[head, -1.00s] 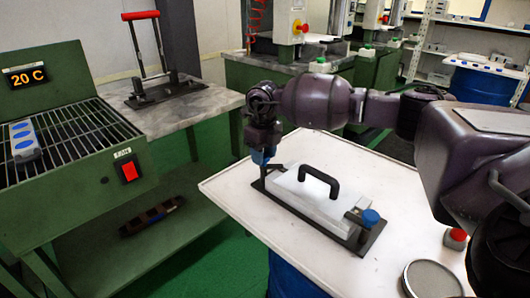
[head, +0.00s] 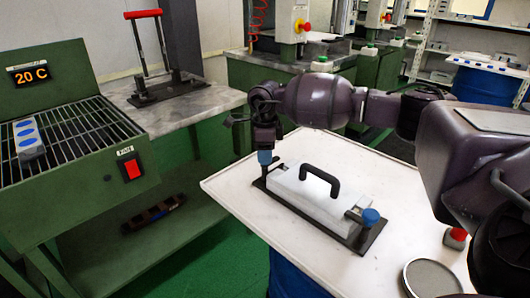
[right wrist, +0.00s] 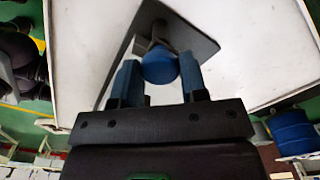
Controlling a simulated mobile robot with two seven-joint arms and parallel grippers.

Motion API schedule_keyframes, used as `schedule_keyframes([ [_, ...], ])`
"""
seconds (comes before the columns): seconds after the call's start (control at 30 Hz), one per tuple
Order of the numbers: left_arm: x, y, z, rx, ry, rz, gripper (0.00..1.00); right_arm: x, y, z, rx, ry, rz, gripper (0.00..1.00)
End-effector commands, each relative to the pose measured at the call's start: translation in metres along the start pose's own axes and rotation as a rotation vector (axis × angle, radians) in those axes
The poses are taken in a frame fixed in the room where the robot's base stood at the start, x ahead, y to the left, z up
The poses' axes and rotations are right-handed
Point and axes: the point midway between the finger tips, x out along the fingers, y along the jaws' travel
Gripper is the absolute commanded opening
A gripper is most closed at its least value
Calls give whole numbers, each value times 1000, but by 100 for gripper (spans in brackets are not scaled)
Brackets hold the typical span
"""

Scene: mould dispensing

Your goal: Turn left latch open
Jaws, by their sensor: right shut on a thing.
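The mould (head: 318,197) is a pale block with a black arched handle (head: 320,177), lying on a dark base plate (head: 330,233) on the white table. The right latch has a blue knob (head: 370,216) at the plate's near right end. The left latch is at the far left end, mostly hidden by my right gripper (head: 265,160), which points down over it. In the right wrist view, the left latch's blue knob (right wrist: 159,66) sits between the blue fingers of the right gripper (right wrist: 160,82), which is shut on it. My left gripper is out of view.
The white table (head: 240,195) has clear room around the mould. A round grey dish (head: 432,278) and a red button (head: 458,235) are at its right. A green heater with a wire rack (head: 75,130) stands left, and a red-handled press (head: 150,60) behind it.

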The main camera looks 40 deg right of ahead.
Motion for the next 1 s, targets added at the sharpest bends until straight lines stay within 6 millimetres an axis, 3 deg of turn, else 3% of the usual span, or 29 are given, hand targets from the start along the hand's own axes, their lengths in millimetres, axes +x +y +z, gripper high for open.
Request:
schedule_keyframes([
  [0.63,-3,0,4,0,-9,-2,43,-1,0,0,-50,-2,-1,16],
  [0.67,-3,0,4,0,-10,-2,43,-1,0,0,-50,-2,-1,43],
  [0.8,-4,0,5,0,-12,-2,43,-1,0,0,-49,-2,-1,64],
  [1.0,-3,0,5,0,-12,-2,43,0,0,0,-49,-1,0,65],
])
